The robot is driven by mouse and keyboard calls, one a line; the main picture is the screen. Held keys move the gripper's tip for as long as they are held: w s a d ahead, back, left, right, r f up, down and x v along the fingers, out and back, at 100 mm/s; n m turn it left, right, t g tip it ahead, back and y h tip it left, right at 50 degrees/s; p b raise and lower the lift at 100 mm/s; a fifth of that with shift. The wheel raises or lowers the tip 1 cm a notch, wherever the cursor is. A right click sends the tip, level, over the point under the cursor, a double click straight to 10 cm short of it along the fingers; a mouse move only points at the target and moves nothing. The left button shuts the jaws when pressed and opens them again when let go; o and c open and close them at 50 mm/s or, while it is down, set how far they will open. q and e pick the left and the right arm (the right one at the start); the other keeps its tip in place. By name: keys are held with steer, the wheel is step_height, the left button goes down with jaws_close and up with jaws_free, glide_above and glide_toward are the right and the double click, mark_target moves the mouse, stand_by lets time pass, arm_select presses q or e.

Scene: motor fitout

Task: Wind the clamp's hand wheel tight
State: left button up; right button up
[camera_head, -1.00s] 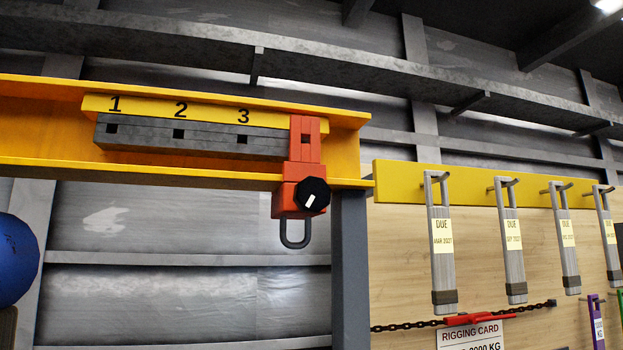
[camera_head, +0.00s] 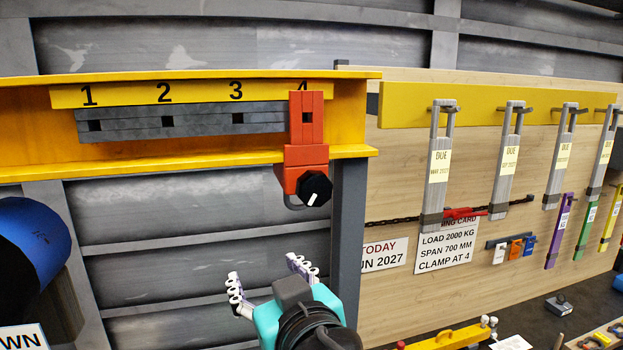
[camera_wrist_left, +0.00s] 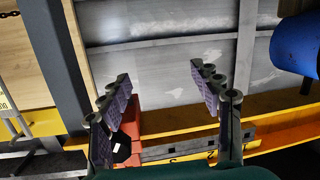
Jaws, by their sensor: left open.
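The red clamp (camera_head: 306,155) sits on the yellow beam (camera_head: 200,160) under the number 4. Its hand wheel (camera_head: 315,188) is a black knob with a white mark, facing me at the clamp's lower end. A grey loop (camera_head: 296,204) hangs below, partly hidden behind the wheel. My left gripper (camera_head: 267,274) is open and empty, below and a little left of the wheel, apart from it. In the left wrist view its spread fingers (camera_wrist_left: 158,82) show, with the clamp (camera_wrist_left: 129,128) and wheel (camera_wrist_left: 122,150) beyond the left finger, partly covered. My right gripper is not in view.
A grey post (camera_head: 348,240) stands just right of the clamp. A wooden board (camera_head: 400,180) with hanging grey slings and a rigging card (camera_head: 446,243) reading "CLAMP AT 4" is further right. A blue drum (camera_head: 35,240) is at the left. The space below the beam is open.

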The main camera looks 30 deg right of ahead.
mark_target(316, 191)
arm_select(q)
steer(key=s+d+r+t+h+p, duration=0.1)
steer(key=s+d+r, duration=0.25)
steer(key=r, duration=0.25)
steer(key=s+d+r+h+p, duration=0.2)
steer(key=d+r, duration=0.2)
steer(key=r, duration=0.1)
steer(key=x, duration=0.2)
steer(key=p+x, duration=0.1)
steer(key=x, duration=0.2)
steer(key=a+x, duration=0.1)
steer(key=x, duration=0.1)
steer(key=shift+w+d+r, duration=0.1)
steer(key=shift+w+d, duration=0.05)
steer(key=shift+w, duration=0.2)
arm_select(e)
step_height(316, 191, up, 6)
arm_select(q)
steer(key=c, duration=1.2)
